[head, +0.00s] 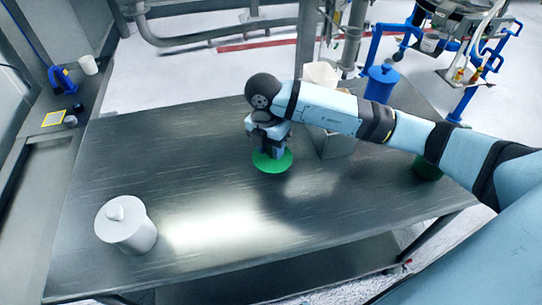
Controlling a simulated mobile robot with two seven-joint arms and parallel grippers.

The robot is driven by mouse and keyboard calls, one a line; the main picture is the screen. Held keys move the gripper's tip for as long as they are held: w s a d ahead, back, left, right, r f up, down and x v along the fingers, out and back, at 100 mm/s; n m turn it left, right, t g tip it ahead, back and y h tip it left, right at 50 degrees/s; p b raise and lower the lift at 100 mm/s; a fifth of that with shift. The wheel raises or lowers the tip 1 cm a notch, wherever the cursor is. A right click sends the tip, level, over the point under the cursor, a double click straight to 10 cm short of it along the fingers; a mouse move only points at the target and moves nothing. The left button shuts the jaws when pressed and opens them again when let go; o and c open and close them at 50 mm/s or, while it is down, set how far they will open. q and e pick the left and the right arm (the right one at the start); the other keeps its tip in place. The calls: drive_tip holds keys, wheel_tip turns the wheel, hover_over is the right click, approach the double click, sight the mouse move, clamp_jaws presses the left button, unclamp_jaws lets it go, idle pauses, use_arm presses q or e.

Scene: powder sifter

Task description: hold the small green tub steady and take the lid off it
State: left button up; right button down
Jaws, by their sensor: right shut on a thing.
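A round, flat green lid (272,161) shows below my right gripper (270,151), near the middle of the table. My right gripper points down and is shut on the lid; its fingers hide the lid's middle. I cannot tell whether the lid touches the table or anything under it. A dark green tub (427,169) stands at the right side of the table, partly hidden behind my right arm, so its top does not show. My left gripper is not in view.
A white lidded canister (126,232) stands at the table's front left. A blue container (381,84) and a metal box (333,143) are behind my right arm.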

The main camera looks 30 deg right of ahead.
sight(271, 157)
drive_tip(key=shift+f, duration=1.9)
drive_tip(key=shift+f, duration=0.1)
drive_tip(key=c, duration=0.8)
unclamp_jaws()
drive_tip(key=r, duration=0.7)
drive_tip(key=w+r, duration=0.1)
drive_tip(key=r, duration=0.3)
drive_tip(key=shift+a, duration=0.3)
drive_tip(key=shift+w+r, duration=0.1)
drive_tip(key=shift+r, duration=0.5)
